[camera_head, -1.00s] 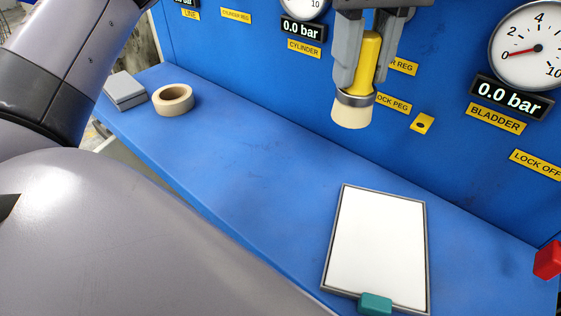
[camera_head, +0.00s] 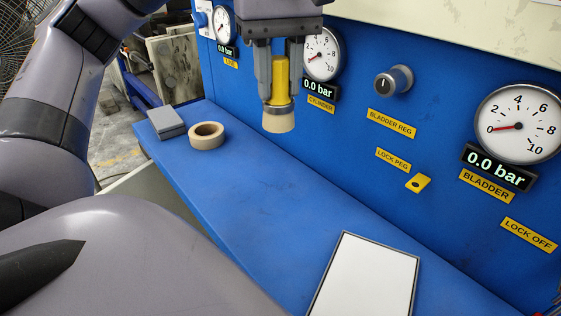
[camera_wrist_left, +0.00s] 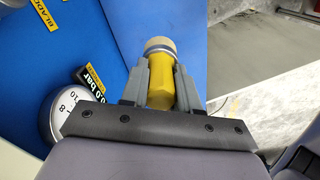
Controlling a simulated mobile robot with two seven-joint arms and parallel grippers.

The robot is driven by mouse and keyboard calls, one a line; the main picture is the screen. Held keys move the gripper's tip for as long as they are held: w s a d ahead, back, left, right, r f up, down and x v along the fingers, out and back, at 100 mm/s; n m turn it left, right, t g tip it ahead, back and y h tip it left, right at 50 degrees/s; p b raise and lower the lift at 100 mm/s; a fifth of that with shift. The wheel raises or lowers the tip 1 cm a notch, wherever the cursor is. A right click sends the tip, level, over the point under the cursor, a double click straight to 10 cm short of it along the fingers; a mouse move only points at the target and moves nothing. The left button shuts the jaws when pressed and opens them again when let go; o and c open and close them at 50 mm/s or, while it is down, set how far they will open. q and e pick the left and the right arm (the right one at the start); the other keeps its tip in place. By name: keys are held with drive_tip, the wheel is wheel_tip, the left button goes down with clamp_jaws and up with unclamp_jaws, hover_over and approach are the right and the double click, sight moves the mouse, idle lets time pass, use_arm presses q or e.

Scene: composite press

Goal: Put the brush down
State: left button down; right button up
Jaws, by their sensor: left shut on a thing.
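The brush has a yellow handle, a metal ferrule and pale bristles. My left gripper (camera_head: 279,85) is shut on the handle of the brush (camera_head: 279,118), which hangs upright, bristles down, above the blue shelf (camera_head: 250,190). In the left wrist view the brush (camera_wrist_left: 160,70) sits between the two grey fingers of the left gripper (camera_wrist_left: 162,75), its bristles pointing away from the wrist. The bristles look clear of the shelf. My right gripper is not in view.
A tan tape roll (camera_head: 206,135) and a grey block (camera_head: 166,123) lie at the shelf's far left end. A framed white board (camera_head: 365,280) lies at the near right. The shelf's middle is clear.

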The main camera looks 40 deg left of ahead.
use_arm(q)
drive_tip(key=shift+f+b, duration=2.9)
drive_tip(key=shift+f, duration=5.85)
drive_tip(key=shift+f, duration=0.2)
drive_tip(key=c, duration=0.8)
unclamp_jaws()
drive_tip(key=shift+r, duration=0.15)
